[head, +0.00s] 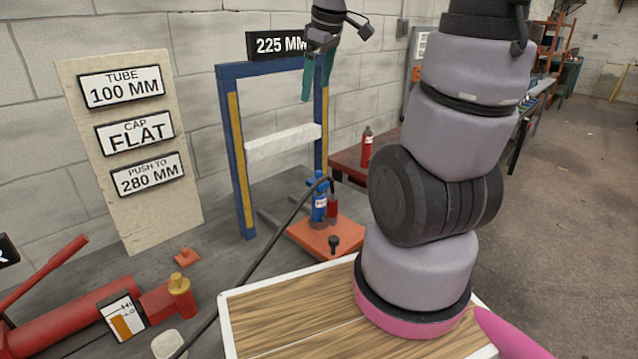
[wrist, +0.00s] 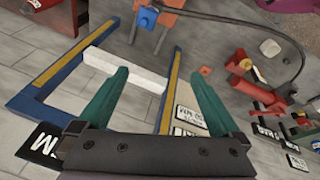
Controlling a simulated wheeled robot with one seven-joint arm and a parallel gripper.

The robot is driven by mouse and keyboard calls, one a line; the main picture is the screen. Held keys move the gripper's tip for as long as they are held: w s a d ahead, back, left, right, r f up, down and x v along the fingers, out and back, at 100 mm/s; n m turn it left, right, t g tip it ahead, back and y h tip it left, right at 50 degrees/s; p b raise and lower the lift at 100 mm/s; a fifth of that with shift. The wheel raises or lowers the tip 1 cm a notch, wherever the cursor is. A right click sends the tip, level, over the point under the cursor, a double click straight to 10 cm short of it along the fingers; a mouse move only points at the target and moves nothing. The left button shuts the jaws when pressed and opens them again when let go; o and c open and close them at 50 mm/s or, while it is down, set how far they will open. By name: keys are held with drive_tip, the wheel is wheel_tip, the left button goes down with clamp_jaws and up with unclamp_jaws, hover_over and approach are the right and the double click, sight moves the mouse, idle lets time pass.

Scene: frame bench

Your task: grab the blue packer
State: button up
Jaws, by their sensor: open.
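A blue upright cylinder (head: 319,203) with a pale label stands on an orange plate (head: 345,238) at the foot of a blue press frame. It is the only small blue thing I make out; I cannot tell whether it is the packer. Its blue top also shows in the wrist view (wrist: 147,18), far beyond my fingertips. My gripper (head: 316,90) is high near the top of the frame, well above the cylinder. It also shows in the wrist view (wrist: 158,75), its two green fingers wide apart with nothing between them.
The blue frame (head: 234,150) has a white crossbar (head: 284,142) between its posts. A black hose (head: 275,245) runs from the cylinder to the front left. A red pump (head: 75,310) lies at left. A sign board (head: 125,205) leans on the wall. A wooden-topped tray (head: 285,320) is in front.

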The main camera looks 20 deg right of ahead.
drive_tip(key=w+d+f+n+g, duration=0.2)
drive_tip(key=w+f+n, duration=0.25)
drive_tip(key=f, duration=0.25)
drive_tip(key=w+d+f+n+g, duration=0.1)
drive_tip(key=w+d+f+n, duration=0.1)
drive_tip(key=w+f+n, duration=0.35)
drive_tip(key=n, duration=0.4)
approach(319, 171)
drive_tip(key=shift+w+a+f+g+h, duration=0.1)
drive_tip(key=shift+w+a+g+h, duration=0.2)
drive_tip(key=shift+g, duration=0.1)
wheel_tip(319, 171, down, 5)
drive_tip(key=shift+s+r, duration=0.1)
drive_tip(key=shift+f, duration=3.15)
drive_tip(key=shift+c, duration=0.3)
drive_tip(key=c, duration=1.4)
